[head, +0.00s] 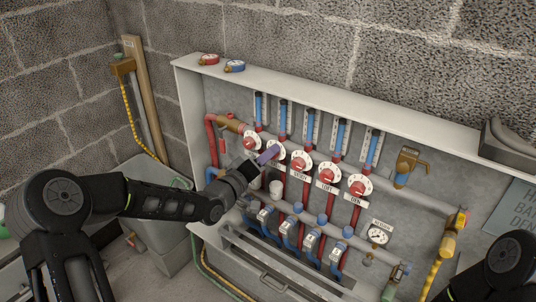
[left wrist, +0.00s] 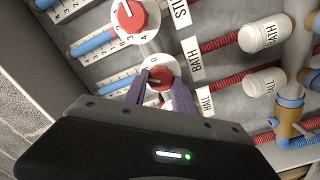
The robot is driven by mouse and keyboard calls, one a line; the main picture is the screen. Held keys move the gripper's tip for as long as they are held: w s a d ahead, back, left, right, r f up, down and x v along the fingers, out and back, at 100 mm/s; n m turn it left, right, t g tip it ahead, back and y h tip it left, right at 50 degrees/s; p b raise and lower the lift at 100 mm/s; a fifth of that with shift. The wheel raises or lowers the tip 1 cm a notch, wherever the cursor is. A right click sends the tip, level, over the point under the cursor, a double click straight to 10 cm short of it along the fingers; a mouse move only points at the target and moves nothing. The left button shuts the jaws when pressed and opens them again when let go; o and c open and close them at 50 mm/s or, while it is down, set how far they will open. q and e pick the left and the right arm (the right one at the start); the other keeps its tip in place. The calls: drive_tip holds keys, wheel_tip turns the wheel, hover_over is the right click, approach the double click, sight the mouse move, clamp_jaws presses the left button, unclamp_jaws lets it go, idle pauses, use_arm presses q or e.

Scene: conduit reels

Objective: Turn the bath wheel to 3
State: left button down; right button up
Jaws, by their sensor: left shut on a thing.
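The bath wheel is a red knob on a white numbered dial, second from the left in the row. In the left wrist view the bath wheel (left wrist: 159,79) sits between the purple fingers, beside a white BATH label (left wrist: 194,58). A 0 shows at its dial's edge; the rest of the scale is mostly hidden by the fingers. My left gripper (head: 271,152) is shut on this wheel; it also shows in the left wrist view (left wrist: 156,74). In the head view the gripper largely covers the wheel. My right gripper is out of view.
The study wheel (head: 301,161), loft wheel (head: 329,174) and den wheel (head: 359,186) stand to the right, the hall wheel (head: 251,143) to the left. Blue flow tubes (head: 283,112) rise above. A pressure gauge (head: 377,236) is at lower right.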

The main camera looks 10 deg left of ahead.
use_arm(q)
drive_tip(key=shift+f+n+p, duration=0.15)
drive_tip(key=shift+n+p, duration=0.5)
drive_tip(key=shift+n, duration=3.3)
drive_tip(key=shift+f+n+p, duration=0.15)
drive_tip(key=shift+n+p, duration=0.5)
drive_tip(key=shift+n, duration=3.3)
drive_tip(key=c, duration=1)
unclamp_jaws()
drive_tip(key=v, duration=0.8)
